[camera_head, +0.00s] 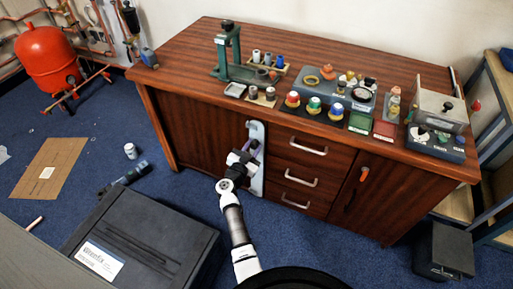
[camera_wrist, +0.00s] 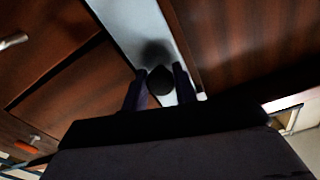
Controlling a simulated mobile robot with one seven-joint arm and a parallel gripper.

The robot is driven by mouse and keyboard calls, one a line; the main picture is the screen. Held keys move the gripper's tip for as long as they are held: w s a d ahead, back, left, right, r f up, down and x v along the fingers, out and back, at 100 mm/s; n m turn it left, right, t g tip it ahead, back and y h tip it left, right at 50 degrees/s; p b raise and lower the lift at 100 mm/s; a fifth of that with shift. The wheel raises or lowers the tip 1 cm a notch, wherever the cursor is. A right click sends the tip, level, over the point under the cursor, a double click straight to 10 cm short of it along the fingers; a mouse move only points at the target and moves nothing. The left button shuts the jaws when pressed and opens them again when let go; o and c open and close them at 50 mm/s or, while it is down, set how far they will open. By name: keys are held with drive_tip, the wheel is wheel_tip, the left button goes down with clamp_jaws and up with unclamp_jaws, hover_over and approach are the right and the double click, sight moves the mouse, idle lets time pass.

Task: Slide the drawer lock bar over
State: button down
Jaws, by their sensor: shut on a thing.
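The lock bar (camera_head: 257,131) is a pale grey upright plate on the cabinet front, between the left door and the drawer stack. My gripper (camera_head: 250,151) is at the bar's middle and covers part of it. In the wrist view the bar (camera_wrist: 133,22) runs down between dark wood panels. There my gripper (camera_wrist: 162,85) has its two fingers on either side of a dark round knob (camera_wrist: 160,77) in front of the bar, shut on it. The drawers (camera_head: 300,149) to the right are closed. The knob's contact with the fingers is partly in shadow.
The wooden cabinet (camera_head: 200,130) carries a green press (camera_head: 226,55), coloured knobs and small boxes on top. A black case (camera_head: 150,235) lies on the blue floor at left front. An orange handle (camera_head: 364,174) is on the right door. A dark box (camera_head: 443,250) stands at right.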

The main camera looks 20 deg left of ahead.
drive_tip(key=shift+a, duration=0.3)
drive_tip(key=c, duration=1.1)
unclamp_jaws()
drive_tip(key=s+p, duration=0.1)
drive_tip(key=s, duration=1.3)
drive_tip(key=shift+a, duration=0.2)
drive_tip(key=shift+w, duration=0.1)
